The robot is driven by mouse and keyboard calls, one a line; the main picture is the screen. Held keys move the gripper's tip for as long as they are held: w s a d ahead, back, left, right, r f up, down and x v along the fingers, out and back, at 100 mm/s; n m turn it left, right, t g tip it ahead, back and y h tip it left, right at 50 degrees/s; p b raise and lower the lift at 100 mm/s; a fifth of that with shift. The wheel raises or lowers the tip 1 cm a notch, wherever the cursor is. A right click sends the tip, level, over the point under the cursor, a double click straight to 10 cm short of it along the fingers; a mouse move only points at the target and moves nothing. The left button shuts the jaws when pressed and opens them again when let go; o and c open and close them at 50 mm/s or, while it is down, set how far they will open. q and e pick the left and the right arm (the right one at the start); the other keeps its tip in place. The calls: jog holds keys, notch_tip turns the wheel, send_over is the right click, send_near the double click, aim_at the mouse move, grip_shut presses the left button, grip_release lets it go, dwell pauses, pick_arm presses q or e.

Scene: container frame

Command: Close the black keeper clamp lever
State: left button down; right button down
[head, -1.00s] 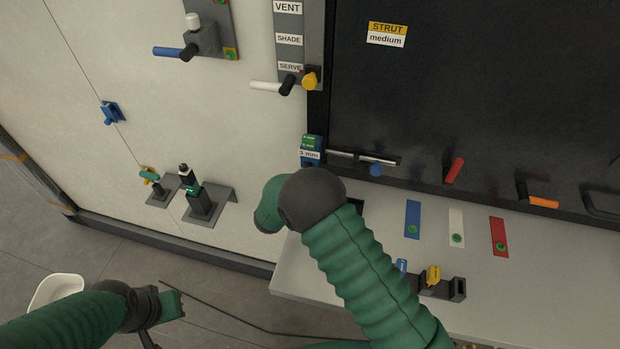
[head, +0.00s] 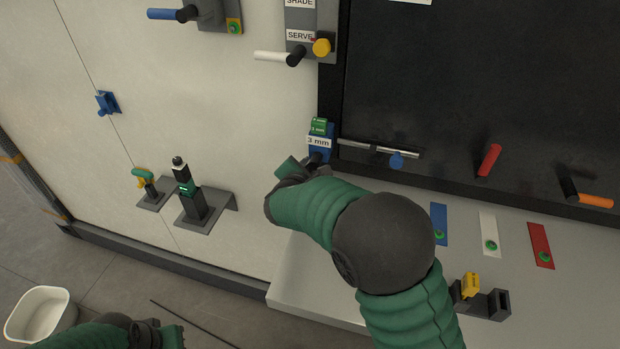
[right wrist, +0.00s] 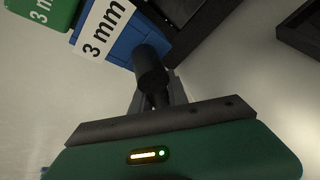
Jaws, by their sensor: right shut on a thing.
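A blue block (head: 320,153) with a white "3 mm" label and green pieces on top sits beside the lower left corner of the dark panel. A short black cylindrical lever (right wrist: 151,68) shows just below this block in the right wrist view. My right gripper (right wrist: 156,100) is shut on the black lever's near end, its fingers partly hidden behind the dark bar of the hand. In the head view my right gripper (head: 313,165) is right under the block, largely hidden by my arm. My left gripper (head: 160,337) is low at the left, its jaws unclear.
A rod (head: 376,149) with a blue knob lies along the panel's lower edge, right of the block. Red (head: 488,160) and orange (head: 596,201) handles are further right. A grey shelf (head: 310,290) lies below. Black and green fixtures (head: 192,198) stand at the left.

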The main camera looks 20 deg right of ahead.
dwell(0.4)
jog(key=c, duration=1.6)
grip_release()
jog(key=o, duration=0.3)
jog(key=shift+w, duration=0.15)
jog(key=b+v, duration=0.3)
jog(key=v, duration=1.3)
jog(key=shift+s+a, duration=0.2)
jog(key=shift+s, duration=0.2)
